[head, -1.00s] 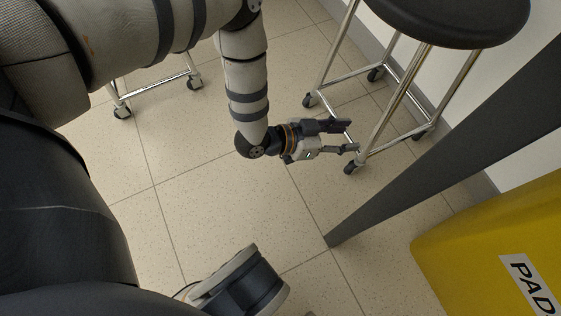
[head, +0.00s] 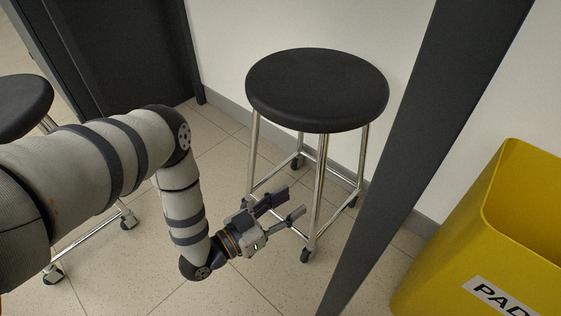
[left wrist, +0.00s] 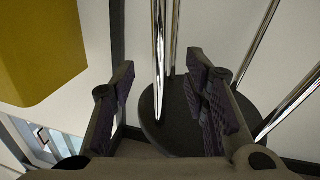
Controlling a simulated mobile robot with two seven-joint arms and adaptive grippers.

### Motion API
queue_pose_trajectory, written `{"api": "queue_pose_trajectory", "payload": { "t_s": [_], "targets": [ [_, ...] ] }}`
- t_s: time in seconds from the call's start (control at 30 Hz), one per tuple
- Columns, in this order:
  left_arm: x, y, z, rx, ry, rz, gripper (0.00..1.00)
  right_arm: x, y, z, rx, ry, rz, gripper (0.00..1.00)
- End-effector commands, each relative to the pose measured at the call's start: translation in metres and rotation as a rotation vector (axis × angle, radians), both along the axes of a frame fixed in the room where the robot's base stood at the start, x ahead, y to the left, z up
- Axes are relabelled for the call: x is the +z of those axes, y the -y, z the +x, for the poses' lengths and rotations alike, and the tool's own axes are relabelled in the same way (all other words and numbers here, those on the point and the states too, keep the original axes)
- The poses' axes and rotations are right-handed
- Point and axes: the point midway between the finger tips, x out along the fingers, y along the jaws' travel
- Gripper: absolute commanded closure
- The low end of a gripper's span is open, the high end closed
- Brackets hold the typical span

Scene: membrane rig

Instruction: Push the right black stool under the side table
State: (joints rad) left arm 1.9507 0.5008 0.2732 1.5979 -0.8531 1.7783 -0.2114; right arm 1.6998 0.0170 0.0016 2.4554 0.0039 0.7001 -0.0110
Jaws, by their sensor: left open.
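The right black stool (head: 317,92) stands upright by the wall, with a round black seat, chrome legs and small casters. In the left wrist view its seat (left wrist: 172,125) shows beyond the fingers. My left gripper (head: 286,205) is open, low beside the stool's near legs. In the left wrist view a chrome leg lies in line with the gap between the fingers of this gripper (left wrist: 160,100); I cannot tell whether they touch it. A dark grey leg (head: 425,125) right of the stool may be the side table's; no tabletop shows there. My right gripper is out of view.
A second black stool (head: 22,105) is at the left edge, partly behind my left arm. A dark panelled piece (head: 135,50) stands at the back left. A yellow bin (head: 450,240) is at the lower right. Bare tiled floor (head: 222,125) lies left of the right stool.

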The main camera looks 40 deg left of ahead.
Motion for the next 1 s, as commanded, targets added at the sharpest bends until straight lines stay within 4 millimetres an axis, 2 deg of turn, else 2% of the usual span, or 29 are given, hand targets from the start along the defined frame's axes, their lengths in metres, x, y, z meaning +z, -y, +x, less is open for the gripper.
{"api": "queue_pose_trajectory", "payload": {
  "t_s": [0.2,0.43,0.6,0.9,1.0],
  "targets": [
    [-0.003,0.012,0.043,-0.001,0.002,-0.002,0.59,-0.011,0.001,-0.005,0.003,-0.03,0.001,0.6],
    [-0.003,0.022,0.08,0.0,0.001,0.0,0.59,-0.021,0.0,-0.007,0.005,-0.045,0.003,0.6],
    [-0.002,0.026,0.093,-0.001,0.0,0.0,0.59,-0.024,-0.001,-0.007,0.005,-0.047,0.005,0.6],
    [-0.001,0.027,0.095,0.0,0.0,0.0,0.59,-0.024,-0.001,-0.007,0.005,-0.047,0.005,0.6],
    [-0.001,0.026,0.095,0.0,0.0,0.0,0.81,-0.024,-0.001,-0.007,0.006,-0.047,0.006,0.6]
  ]
}}
